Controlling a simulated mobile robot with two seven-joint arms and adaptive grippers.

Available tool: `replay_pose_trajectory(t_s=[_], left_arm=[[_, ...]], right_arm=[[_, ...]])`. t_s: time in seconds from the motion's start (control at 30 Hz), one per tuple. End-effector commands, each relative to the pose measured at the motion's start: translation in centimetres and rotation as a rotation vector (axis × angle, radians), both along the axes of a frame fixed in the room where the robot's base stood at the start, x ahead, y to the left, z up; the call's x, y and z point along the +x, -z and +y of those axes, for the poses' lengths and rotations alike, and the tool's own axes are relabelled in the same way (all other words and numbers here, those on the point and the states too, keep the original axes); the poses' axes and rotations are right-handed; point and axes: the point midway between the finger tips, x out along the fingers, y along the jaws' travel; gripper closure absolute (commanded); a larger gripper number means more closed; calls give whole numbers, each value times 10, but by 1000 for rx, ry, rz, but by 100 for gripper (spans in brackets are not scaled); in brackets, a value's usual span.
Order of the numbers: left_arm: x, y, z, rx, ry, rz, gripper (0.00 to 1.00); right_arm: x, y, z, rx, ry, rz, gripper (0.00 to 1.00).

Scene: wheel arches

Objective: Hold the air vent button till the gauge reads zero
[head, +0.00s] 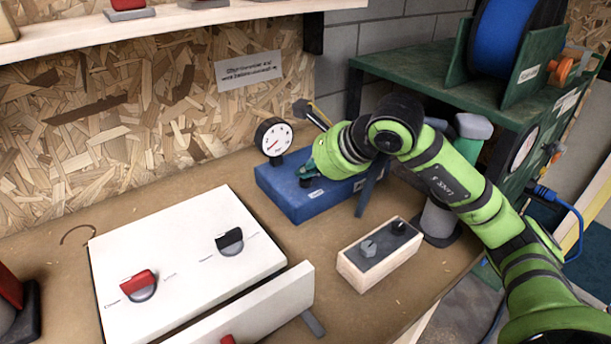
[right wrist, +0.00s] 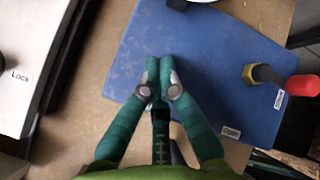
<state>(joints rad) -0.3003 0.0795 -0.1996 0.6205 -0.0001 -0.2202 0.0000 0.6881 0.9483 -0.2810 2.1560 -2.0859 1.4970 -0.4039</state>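A blue box (head: 290,203) sits on the workbench under my right arm. A round white gauge (head: 273,137) with a black rim stands at its back left; its red needle is too small to read exactly. My right gripper (head: 308,170) is at the box's top. In the right wrist view its teal fingers (right wrist: 160,76) are together at the tips, over the blue top (right wrist: 215,55), with nothing visible between them. I cannot tell whether they touch it. The air vent button is not visible; the fingers may hide it. My left gripper is out of view.
A white panel (head: 185,255) with red and black knobs lies at left. A small wooden switch box (head: 378,255) stands in front of the blue box. A red-ended valve handle (right wrist: 303,85) is right of the fingers. A green rack (head: 430,75) with a blue reel stands behind.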

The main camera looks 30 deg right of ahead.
Motion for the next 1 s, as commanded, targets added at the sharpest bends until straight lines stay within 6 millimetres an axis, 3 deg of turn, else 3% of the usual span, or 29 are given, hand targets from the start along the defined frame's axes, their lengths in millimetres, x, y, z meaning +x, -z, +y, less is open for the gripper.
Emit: replay_pose_trajectory(t_s=[0.2,0.67,1.0], left_arm=[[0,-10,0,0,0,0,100],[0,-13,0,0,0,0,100],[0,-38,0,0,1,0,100]], right_arm=[[0,-14,0,-1,1,0,100],[0,-19,0,0,1,-1,100],[0,-52,-1,-1,2,-1,100]])
